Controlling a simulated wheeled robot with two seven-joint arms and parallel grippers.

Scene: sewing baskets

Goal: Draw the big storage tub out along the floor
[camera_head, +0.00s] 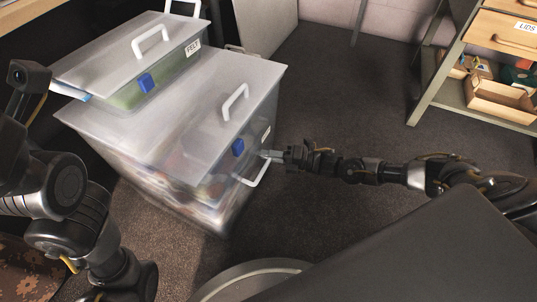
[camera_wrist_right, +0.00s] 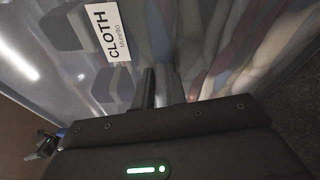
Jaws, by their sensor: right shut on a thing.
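The big storage tub (camera_head: 215,155) is clear plastic with a pale lid, a blue latch (camera_head: 238,147) and folded cloth inside. It stands on the floor left of centre. A white handle (camera_head: 254,178) sticks out from its right side. My right gripper (camera_head: 270,155) reaches in from the right and is shut on this handle. In the right wrist view its two dark fingers (camera_wrist_right: 161,88) point at the tub wall, close to a label reading CLOTH (camera_wrist_right: 119,45); the handle does not show clearly there.
Grey carpet (camera_head: 335,95) lies clear to the right and behind. A shelf (camera_head: 470,115) with boxes stands at the upper right. A patterned surface (camera_head: 30,270) is at lower left.

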